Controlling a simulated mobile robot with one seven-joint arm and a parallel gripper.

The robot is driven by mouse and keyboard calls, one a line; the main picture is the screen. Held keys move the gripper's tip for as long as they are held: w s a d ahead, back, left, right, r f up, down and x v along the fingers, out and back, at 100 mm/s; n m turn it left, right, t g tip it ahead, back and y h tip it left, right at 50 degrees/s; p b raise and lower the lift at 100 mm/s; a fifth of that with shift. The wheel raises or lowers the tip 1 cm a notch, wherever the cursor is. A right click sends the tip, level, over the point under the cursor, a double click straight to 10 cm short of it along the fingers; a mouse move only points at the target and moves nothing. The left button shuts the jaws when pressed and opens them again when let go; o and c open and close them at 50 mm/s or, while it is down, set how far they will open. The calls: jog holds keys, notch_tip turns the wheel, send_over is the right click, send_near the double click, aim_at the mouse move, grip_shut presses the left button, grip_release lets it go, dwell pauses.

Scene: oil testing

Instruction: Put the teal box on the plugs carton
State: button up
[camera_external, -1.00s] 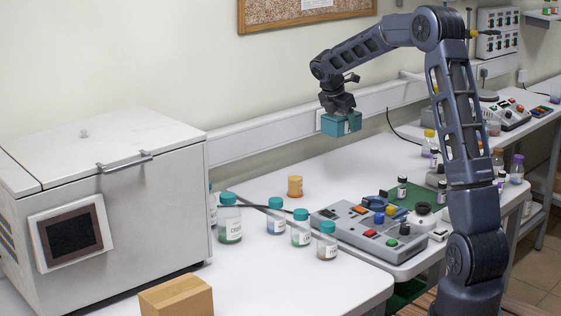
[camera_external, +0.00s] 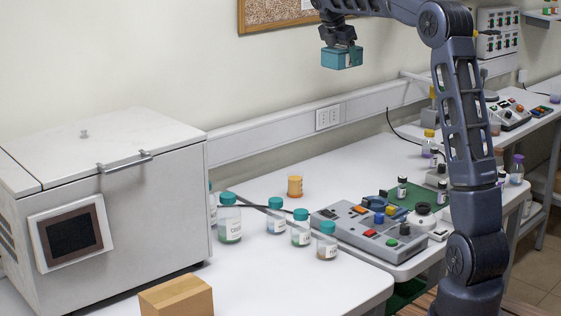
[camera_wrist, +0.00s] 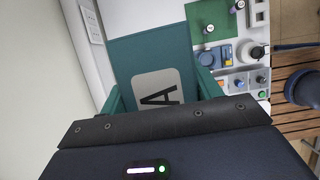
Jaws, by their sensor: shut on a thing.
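The teal box (camera_external: 341,60) hangs high above the bench, in front of the wall. My gripper (camera_external: 338,42) is shut on it from above. In the wrist view the teal box (camera_wrist: 147,52) fills the middle, with a white label bearing a dark letter A. A plain brown cardboard carton (camera_external: 176,298) stands at the front of the bench at the bottom left; it appears to be the plugs carton, but no wording on it can be read. It is well below and to the left of my gripper, and its lower part is cut off by the frame.
A large grey-white machine (camera_external: 110,200) stands at the left. Several teal-capped bottles (camera_external: 229,220) and an orange jar (camera_external: 295,186) stand mid-bench. A grey control panel (camera_external: 370,226) lies to their right. The white bench (camera_external: 300,285) is clear right of the carton.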

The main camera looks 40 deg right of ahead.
aim_at(169, 286)
jog(key=w+a+n+t, duration=0.1)
jog(key=w+a+n, duration=0.15)
jog(key=a, duration=1.05)
jog(key=w+a+n+t, duration=0.1)
jog(key=w+a+n, duration=0.15)
jog(key=a, duration=0.95)
jog(key=s+a+n+y, duration=0.1)
jog(key=s+a+n, duration=0.2)
jog(key=a, duration=1)
jog(key=s+a+n+t+y, duration=0.1)
jog(key=s+a, duration=0.5)
jog(key=a, duration=0.8)
jog(key=s+a+n+t, duration=0.1)
jog(key=s+a+n, duration=0.3)
jog(key=a, duration=1)
jog(key=shift+s+a+f+n+y, duration=0.1)
jog(key=shift+s+n+y, duration=0.1)
jog(key=shift+s, duration=0.2)
jog(key=shift+s+a+f+n+y, duration=0.1)
jog(key=shift+s+y, duration=0.1)
jog(key=shift+s, duration=0.2)
jog(key=s+a+n+y, duration=0.2)
jog(key=s+a+n, duration=0.2)
jog(key=s+a, duration=1.2)
jog(key=shift+t, duration=0.3)
notch_tip(169, 286, down, 31)
jog(key=shift+w+d, duration=0.1)
